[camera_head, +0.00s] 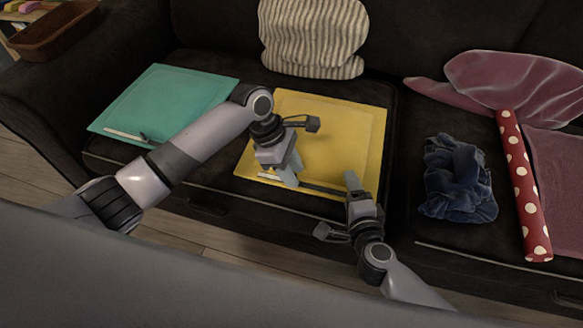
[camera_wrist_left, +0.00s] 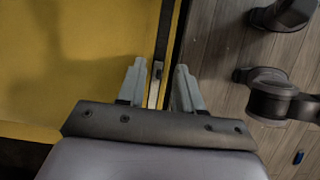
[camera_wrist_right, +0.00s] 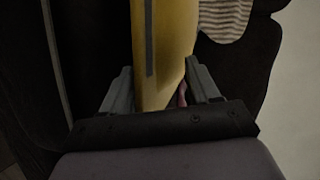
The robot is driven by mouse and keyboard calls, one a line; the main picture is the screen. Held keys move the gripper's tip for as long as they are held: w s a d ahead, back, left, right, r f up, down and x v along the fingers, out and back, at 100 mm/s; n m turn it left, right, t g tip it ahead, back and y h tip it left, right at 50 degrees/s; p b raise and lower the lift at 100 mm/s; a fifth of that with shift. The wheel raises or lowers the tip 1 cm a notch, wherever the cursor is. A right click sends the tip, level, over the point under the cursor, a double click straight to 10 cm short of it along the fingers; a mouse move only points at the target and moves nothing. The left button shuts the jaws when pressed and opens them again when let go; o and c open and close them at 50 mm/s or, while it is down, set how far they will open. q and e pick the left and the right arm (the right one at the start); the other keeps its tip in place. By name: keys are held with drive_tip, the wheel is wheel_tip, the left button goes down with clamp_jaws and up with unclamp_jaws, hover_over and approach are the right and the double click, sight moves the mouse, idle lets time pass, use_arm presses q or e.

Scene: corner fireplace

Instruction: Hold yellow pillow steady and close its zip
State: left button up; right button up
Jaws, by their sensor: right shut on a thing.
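The yellow pillow (camera_head: 340,125) lies flat on the middle sofa seat. Its zip (camera_head: 322,189) runs along the front edge, a dark strip with a pale part (camera_head: 268,176) at the left end. My left gripper (camera_head: 290,181) points down at the front edge, over the zip. In the left wrist view its fingers (camera_wrist_left: 157,80) are apart, with a small metallic piece of the zip (camera_wrist_left: 153,92) between them and gaps beside it. My right gripper (camera_head: 352,182) is shut on the pillow's front right corner; the pillow (camera_wrist_right: 163,50) also shows between its fingers in the right wrist view.
A teal pillow (camera_head: 165,103) lies on the left seat, partly behind my left arm. A striped cushion (camera_head: 313,38) leans on the backrest. A crumpled blue cloth (camera_head: 457,180), a red polka-dot roll (camera_head: 523,185) and a mauve blanket (camera_head: 515,82) lie to the right.

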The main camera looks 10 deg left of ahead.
use_arm(q)
clamp_jaws()
drive_tip(key=shift+s+d, duration=0.1)
drive_tip(key=shift+s, duration=0.05)
idle(1.2)
